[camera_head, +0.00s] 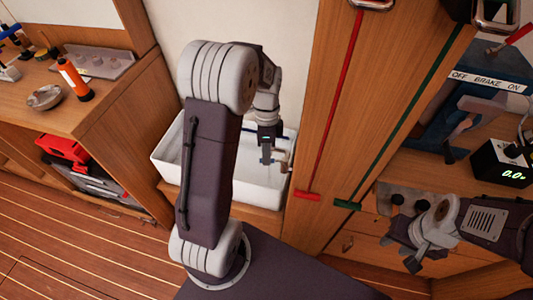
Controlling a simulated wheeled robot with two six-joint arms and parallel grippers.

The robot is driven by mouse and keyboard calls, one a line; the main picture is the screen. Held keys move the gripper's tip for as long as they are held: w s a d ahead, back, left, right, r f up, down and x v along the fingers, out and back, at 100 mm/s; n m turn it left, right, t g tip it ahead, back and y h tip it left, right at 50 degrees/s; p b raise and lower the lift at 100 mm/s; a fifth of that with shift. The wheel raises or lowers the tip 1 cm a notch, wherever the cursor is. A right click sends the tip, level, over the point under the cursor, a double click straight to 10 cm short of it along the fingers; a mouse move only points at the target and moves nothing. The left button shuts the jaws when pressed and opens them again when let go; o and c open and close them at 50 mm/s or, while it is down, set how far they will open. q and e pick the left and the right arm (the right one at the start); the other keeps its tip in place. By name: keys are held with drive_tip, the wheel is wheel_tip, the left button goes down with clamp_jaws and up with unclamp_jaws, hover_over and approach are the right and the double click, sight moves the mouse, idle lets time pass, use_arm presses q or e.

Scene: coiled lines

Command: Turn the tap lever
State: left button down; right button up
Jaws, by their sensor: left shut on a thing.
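A white sink basin (167,160) stands against the pale wall, largely hidden behind my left arm. A small metal tap part with a brownish lever (285,157) shows at the basin's right side. My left gripper (268,160) points down over the basin and is shut on the tap lever; the contact itself is small and partly hidden. My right gripper (399,253) is at the lower right, in front of the wooden drawers, away from the tap. Its fingers look spread, with nothing seen between them.
A wooden post with a red rod (333,100) and a green rod (408,117) stands right of the basin. A digital-display box (500,160) sits on the right shelf.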

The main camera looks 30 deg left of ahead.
use_arm(q)
drive_tip(key=m+p, duration=0.1)
drive_tip(key=w+m+p, duration=0.1)
drive_tip(key=m+p, duration=0.1)
drive_tip(key=shift+w+a+y, duration=0.2)
drive_tip(key=shift+w+y, duration=0.1)
drive_tip(key=c, duration=1.4)
unclamp_jaws()
drive_tip(key=shift+r, duration=0.1)
wheel_tip(320, 180, up, 9)
drive_tip(key=w+p, duration=0.1)
drive_tip(key=p, duration=0.1)
drive_tip(key=shift+w+a, duration=0.2)
drive_tip(key=shift+w, duration=0.15)
